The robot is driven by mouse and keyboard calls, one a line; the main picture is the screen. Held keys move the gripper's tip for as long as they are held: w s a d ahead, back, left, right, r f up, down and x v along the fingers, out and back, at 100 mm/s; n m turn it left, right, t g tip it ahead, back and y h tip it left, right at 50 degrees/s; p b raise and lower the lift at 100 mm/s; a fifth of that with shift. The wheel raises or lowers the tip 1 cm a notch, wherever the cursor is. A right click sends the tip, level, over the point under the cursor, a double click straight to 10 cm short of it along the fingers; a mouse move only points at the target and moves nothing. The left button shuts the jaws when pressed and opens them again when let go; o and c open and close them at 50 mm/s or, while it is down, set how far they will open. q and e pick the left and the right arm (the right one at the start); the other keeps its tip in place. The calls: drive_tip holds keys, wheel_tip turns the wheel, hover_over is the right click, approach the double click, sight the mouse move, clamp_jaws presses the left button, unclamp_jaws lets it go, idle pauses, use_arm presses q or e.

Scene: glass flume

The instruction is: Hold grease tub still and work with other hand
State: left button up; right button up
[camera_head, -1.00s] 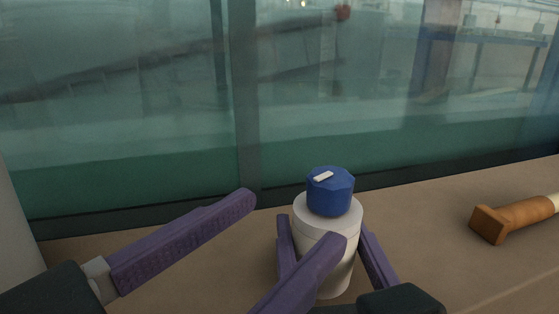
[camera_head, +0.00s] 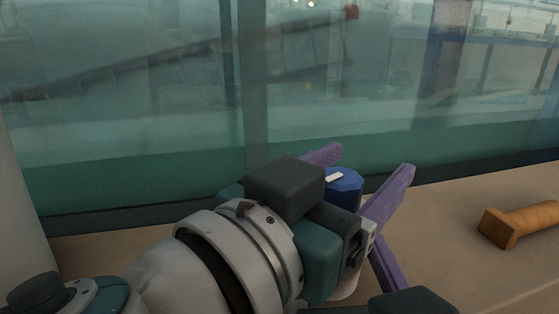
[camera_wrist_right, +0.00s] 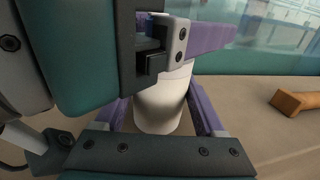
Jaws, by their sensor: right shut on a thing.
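The grease tub (camera_wrist_right: 160,108) is a white cylinder standing upright in the right wrist view, with the purple fingers of my right gripper (camera_wrist_right: 160,97) shut on its sides. In the head view its blue faceted lid (camera_head: 346,188) with a white mark shows, while my left arm hides most of the white body. My left gripper (camera_head: 372,162) is at the lid with its purple fingers spread, one behind the lid and one to its right. Whether either finger touches the lid is unclear.
An orange-brown handled tool (camera_head: 515,224) with a square head lies on the tan surface (camera_head: 470,270) to the right. The glass flume wall (camera_head: 130,150) rises close behind the tub. The surface between tub and tool is clear.

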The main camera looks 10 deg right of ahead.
use_arm(q)
clamp_jaws()
idle(0.4)
drive_tip(key=shift+n+t, duration=0.3)
drive_tip(key=shift+n+t+y, duration=0.3)
drive_tip(key=shift+y, duration=0.2)
drive_tip(key=shift+w+a+t+y, duration=0.1)
drive_tip(key=shift+t+y, duration=0.2)
drive_tip(key=shift+t, duration=0.1)
drive_tip(key=shift+o, duration=0.2)
unclamp_jaws()
drive_tip(key=shift+a, duration=0.15)
